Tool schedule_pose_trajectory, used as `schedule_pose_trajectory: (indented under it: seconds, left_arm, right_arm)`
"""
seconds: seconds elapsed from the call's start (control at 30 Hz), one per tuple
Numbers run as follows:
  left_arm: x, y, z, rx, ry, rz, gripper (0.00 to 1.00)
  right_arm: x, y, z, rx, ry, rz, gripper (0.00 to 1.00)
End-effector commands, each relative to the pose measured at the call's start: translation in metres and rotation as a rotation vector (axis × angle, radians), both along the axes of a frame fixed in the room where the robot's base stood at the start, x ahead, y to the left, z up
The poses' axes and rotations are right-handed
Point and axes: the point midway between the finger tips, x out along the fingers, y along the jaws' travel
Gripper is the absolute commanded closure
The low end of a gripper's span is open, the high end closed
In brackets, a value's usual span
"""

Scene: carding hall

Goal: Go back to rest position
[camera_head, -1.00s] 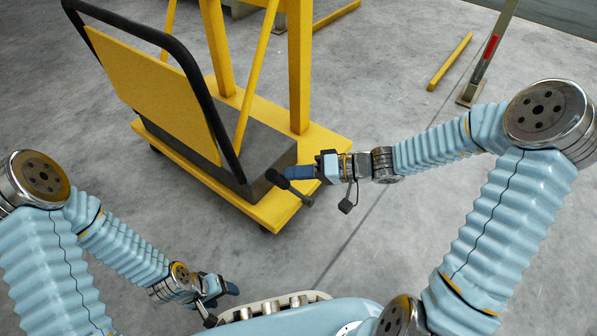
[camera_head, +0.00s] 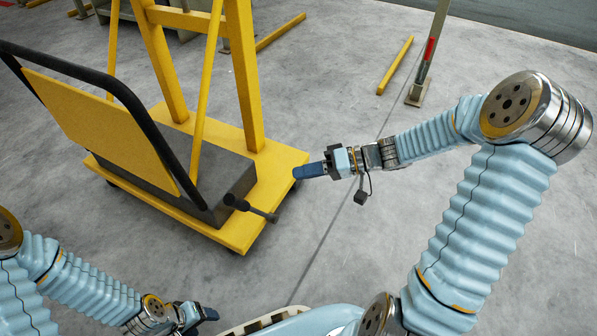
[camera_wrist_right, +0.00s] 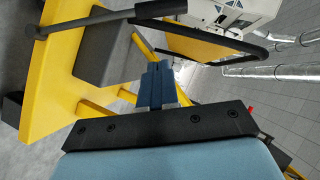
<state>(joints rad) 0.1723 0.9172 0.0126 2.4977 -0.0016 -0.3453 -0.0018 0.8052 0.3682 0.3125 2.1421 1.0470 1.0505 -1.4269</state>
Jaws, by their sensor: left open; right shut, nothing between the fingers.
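My right gripper (camera_head: 310,171) is in the middle of the head view, reaching left past the right edge of the yellow cart. Its blue fingers are closed together with nothing between them, and they also show in the right wrist view (camera_wrist_right: 158,84). It is apart from the dark handle bar (camera_head: 250,208) at the cart's near end. My left gripper (camera_head: 208,313) is low at the lower left of the head view, above the floor and close to my base. It is small and partly seen, with its fingers apart and empty.
A yellow platform cart (camera_head: 284,172) with a black push frame (camera_head: 131,101) and a dark grey block (camera_head: 232,184) stands at left. A yellow bar (camera_head: 395,65) and a post (camera_head: 430,50) are at the back right. Floor between the cart and my right arm is clear.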

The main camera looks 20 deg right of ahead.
Motion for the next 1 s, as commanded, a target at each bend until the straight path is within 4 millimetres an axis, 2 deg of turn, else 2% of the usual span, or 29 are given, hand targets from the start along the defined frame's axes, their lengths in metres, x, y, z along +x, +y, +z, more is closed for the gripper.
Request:
schedule_pose_trajectory:
  seconds: [0.37, 0.47, 0.57, 0.67, 0.7, 0.8, 0.9, 1.0]
  left_arm:
    - [0.0, 0.0, 0.0, 0.0, 0.0, 0.0, 0.36]
    - [0.0, 0.0, 0.0, 0.0, 0.0, 0.0, 0.36]
    - [0.0, 0.0, 0.0, 0.0, 0.0, 0.0, 0.36]
    - [0.0, 0.0, 0.0, 0.0, 0.0, 0.0, 0.36]
    - [0.0, 0.0, 0.0, 0.0, 0.0, 0.0, 0.36]
    - [0.0, 0.0, 0.0, 0.0, 0.0, 0.0, 0.36]
    - [0.0, 0.0, 0.0, 0.0, 0.0, 0.0, 0.36]
    - [0.0, 0.0, 0.0, 0.0, 0.0, 0.0, 0.36]
  right_arm:
    - [0.0, 0.001, -0.001, -0.001, 0.004, 0.0, 1.0]
    - [-0.005, 0.008, -0.018, -0.023, 0.067, 0.012, 1.0]
    - [-0.021, 0.027, -0.061, -0.101, 0.231, 0.04, 1.0]
    - [-0.054, 0.05, -0.128, -0.262, 0.457, 0.067, 1.0]
    - [-0.069, 0.058, -0.156, -0.347, 0.537, 0.066, 1.0]
    - [-0.104, 0.07, -0.215, -0.562, 0.66, 0.035, 1.0]
    - [-0.125, 0.079, -0.252, -0.709, 0.673, -0.024, 1.0]
    - [-0.137, 0.092, -0.275, -0.776, 0.63, -0.085, 1.0]
